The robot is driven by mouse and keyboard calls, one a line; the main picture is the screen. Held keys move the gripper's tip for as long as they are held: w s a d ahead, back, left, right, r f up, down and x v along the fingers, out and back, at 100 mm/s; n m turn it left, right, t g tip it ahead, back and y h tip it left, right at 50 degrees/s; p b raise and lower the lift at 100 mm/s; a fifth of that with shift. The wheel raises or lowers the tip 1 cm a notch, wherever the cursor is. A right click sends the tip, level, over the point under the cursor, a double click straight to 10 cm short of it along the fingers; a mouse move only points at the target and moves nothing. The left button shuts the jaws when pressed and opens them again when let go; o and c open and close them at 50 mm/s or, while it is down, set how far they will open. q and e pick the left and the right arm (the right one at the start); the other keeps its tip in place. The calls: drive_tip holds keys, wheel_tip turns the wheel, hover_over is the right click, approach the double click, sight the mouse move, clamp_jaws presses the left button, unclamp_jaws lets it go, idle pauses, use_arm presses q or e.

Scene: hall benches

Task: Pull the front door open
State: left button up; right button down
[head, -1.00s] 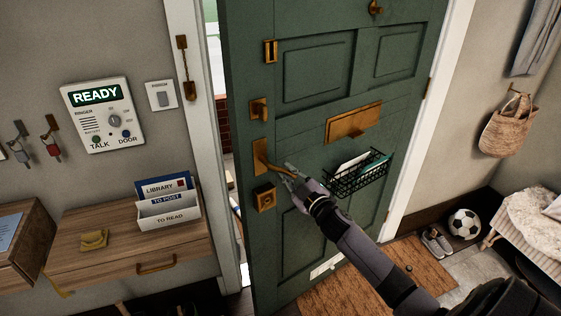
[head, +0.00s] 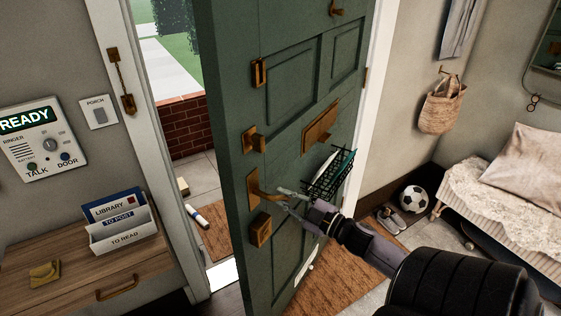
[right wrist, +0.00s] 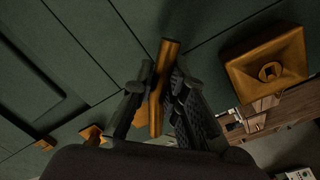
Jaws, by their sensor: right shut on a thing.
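The green front door (head: 292,100) stands ajar in the head view, with a gap at its left side showing the outside. Its brass lever handle (head: 257,188) sits on the door's left part, between a brass latch above and a square brass lock (head: 261,230) below. My right gripper (head: 283,199) is shut on the lever handle. In the right wrist view the brass lever (right wrist: 157,100) lies between the two dark fingers (right wrist: 160,105), and the square lock (right wrist: 268,66) is to its right. My left gripper is not in view.
A wooden console (head: 75,255) with a letter rack (head: 118,228) stands left of the doorway. A wire basket (head: 329,176) hangs on the door. A doormat (head: 340,278), shoes (head: 391,220), a football (head: 415,199) and a bench (head: 505,194) are to the right.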

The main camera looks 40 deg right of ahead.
drive_tip(key=shift+w+r, duration=0.2)
drive_tip(key=c, duration=2)
unclamp_jaws()
drive_tip(key=shift+o, duration=2)
drive_tip(key=shift+s+f, duration=0.1)
drive_tip(key=shift+s, duration=0.05)
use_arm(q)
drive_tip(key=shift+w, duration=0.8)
use_arm(e)
drive_tip(key=shift+f, duration=0.1)
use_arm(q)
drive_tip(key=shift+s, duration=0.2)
use_arm(e)
drive_tip(key=s, duration=0.4)
drive_tip(key=s+d, duration=0.1)
drive_tip(key=s, duration=0.3)
drive_tip(key=s+d, duration=0.1)
drive_tip(key=s, duration=0.2)
drive_tip(key=shift+s+f, duration=0.25)
drive_tip(key=shift+s, duration=0.15)
